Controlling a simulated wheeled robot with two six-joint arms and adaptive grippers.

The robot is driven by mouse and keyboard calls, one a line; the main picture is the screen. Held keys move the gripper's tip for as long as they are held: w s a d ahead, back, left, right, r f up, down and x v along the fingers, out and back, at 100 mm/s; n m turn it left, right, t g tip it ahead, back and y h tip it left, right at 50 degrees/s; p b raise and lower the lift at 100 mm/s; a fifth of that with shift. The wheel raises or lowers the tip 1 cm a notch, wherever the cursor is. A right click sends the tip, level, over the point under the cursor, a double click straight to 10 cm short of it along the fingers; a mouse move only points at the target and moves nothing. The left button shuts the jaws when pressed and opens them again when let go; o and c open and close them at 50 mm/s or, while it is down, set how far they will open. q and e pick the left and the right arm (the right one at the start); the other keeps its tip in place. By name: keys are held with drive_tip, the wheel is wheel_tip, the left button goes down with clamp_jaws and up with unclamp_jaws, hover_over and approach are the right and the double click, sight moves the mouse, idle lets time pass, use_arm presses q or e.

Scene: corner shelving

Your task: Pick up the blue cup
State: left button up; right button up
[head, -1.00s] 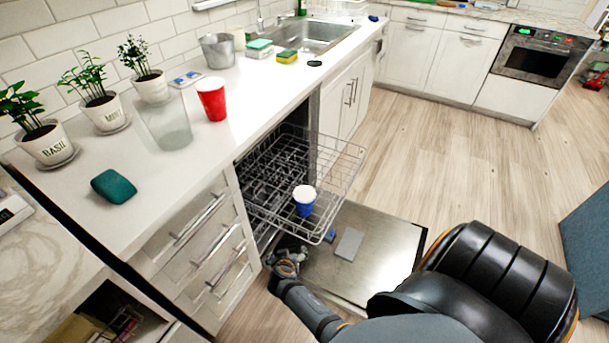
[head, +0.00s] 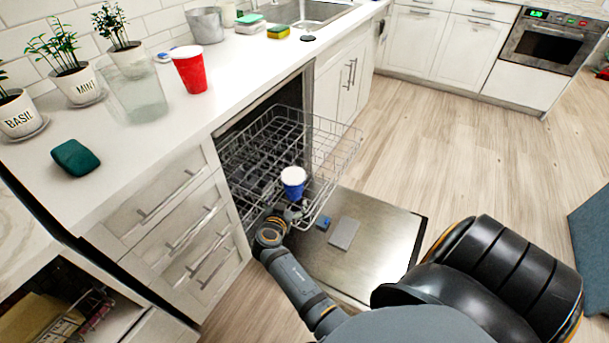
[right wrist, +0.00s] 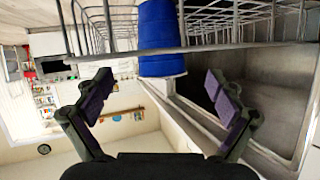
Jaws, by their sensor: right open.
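The blue cup (head: 293,186), with a white top, stands in the dishwasher's pulled-out wire rack (head: 336,165), near its front edge. My right gripper (head: 288,212) is just below and in front of the cup, close to the rack's front. In the right wrist view the blue cup (right wrist: 162,40) is ahead, behind a rack wire and a little above the space between the fingers. My right gripper (right wrist: 158,95) is open and empty, its two fingers spread wide. The cup appears apart from both fingers. My left gripper is not in view.
The open dishwasher door (head: 385,235) lies below the rack, with a grey block (head: 343,233) and a small blue item (head: 323,222) on it. Drawer handles (head: 172,196) project at the left.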

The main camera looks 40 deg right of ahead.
sight(292, 190)
drive_tip(key=x, duration=0.5)
drive_tip(key=shift+d+f, duration=0.2)
drive_tip(key=shift+d, duration=0.05)
drive_tip(key=shift+w+d, duration=0.15)
drive_tip(key=shift+w, duration=0.15)
drive_tip(key=x, duration=0.4)
drive_tip(key=shift+w+f+b, duration=0.1)
drive_tip(key=shift+f+b, duration=0.15)
drive_tip(key=shift+b, duration=0.1)
drive_tip(key=shift+w, duration=0.15)
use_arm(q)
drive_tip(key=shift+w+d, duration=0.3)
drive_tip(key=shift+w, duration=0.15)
use_arm(e)
drive_tip(key=c, duration=1.3)
drive_tip(key=shift+d+r, duration=0.1)
